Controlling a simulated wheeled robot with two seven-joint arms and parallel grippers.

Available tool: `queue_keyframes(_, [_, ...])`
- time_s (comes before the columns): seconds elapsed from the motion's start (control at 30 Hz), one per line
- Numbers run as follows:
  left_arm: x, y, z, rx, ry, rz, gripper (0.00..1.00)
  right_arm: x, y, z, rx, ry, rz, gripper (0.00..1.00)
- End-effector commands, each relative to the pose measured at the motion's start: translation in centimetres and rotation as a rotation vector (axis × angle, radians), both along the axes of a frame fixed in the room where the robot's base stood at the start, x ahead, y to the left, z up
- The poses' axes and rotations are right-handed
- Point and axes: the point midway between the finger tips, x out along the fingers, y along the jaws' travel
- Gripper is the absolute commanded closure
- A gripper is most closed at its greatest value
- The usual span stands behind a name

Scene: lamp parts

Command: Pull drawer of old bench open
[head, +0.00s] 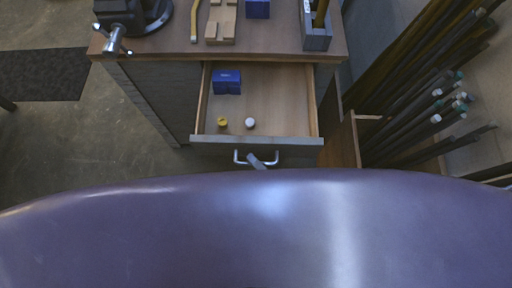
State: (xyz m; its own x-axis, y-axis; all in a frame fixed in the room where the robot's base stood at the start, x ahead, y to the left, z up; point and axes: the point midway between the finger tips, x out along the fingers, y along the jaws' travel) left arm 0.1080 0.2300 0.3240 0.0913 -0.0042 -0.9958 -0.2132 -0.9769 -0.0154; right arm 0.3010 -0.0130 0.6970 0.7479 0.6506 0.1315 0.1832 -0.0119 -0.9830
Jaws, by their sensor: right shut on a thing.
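The old bench (155,50) stands ahead with its drawer (270,95) pulled out, so the inside shows. The drawer's metal bar handle (241,158) is on its front panel, just beyond my body. My right gripper (256,161) is at the middle of this handle and shut on it; only a small grey part of it shows. Inside the drawer lie a blue box (227,82), a small yellow round piece (222,122) and a small white round piece (250,123). My left gripper is not in view.
On the bench top are a dark vise (130,17), a wooden block (221,25), another blue box (257,9) and a grey holder (316,38). Several long rods (430,115) stand at the right. The floor at left is open, with a dark mat (45,75).

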Motion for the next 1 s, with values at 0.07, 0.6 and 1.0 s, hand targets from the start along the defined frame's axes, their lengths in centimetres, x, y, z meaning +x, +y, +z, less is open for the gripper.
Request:
queue_keyframes(0.07, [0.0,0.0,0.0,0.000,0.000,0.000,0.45,0.0,0.0,-0.1,-0.001,0.002,0.001,1.00])
queue_keyframes(0.6, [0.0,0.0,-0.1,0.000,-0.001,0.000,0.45,-0.4,-0.3,-0.2,-0.001,0.002,0.000,0.68])
queue_keyframes(1.0, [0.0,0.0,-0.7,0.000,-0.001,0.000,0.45,-5.0,-4.3,-1.0,-0.002,0.002,0.002,0.68])
